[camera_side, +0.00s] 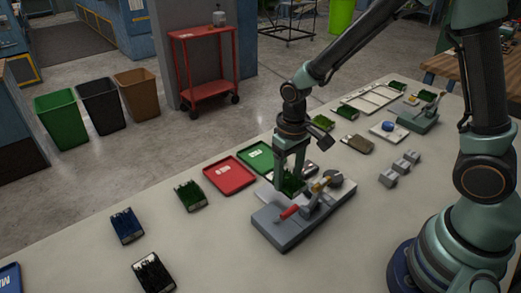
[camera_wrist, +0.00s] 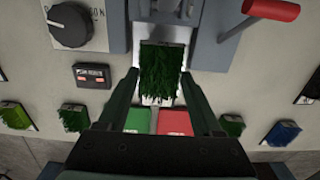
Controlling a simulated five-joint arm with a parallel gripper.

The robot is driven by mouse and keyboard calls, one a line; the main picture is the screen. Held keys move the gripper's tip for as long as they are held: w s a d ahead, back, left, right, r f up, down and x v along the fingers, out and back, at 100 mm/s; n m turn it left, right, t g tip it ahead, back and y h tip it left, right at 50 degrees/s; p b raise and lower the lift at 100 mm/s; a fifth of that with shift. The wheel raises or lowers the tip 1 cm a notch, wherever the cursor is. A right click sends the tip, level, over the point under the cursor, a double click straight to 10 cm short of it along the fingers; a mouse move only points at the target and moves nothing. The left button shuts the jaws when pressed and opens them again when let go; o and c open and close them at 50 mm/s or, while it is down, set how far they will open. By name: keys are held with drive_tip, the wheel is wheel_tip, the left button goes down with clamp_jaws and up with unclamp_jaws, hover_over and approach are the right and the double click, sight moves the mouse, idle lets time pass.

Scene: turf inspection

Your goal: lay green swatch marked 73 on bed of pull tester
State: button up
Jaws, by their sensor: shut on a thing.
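My gripper (camera_side: 290,176) is shut on a green turf swatch (camera_side: 291,187), over the pull tester (camera_side: 290,230). In the wrist view, the swatch (camera_wrist: 160,72) sits between the two fingers (camera_wrist: 160,85), with its grass side facing the camera. I cannot read a number on it. The tester is a grey base with a red-handled lever (camera_side: 289,211), a brass-coloured part and a round dial (camera_wrist: 68,25). A pale metal plate, seemingly the bed (camera_side: 265,191), shows beside and under the swatch. I cannot tell whether the swatch touches it.
A red tray (camera_side: 230,175) and a green tray (camera_side: 257,156) lie behind the tester. Green (camera_side: 190,196), blue (camera_side: 127,226) and black (camera_side: 153,272) swatches lie to the left. Grey blocks (camera_side: 400,168) stand to the right.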

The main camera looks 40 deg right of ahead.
sight(287, 199)
drive_tip(key=shift+f, duration=2.3)
drive_tip(key=shift+f, duration=0.1)
drive_tip(key=o, duration=1)
wheel_tip(287, 199, up, 12)
drive_tip(key=shift+r, duration=0.2)
drive_tip(key=s+d+r+t, duration=0.5)
drive_tip(key=s+d+r, duration=0.1)
drive_tip(key=r, duration=0.5)
drive_tip(key=shift+s+t, duration=0.3)
drive_tip(key=shift+s, duration=0.2)
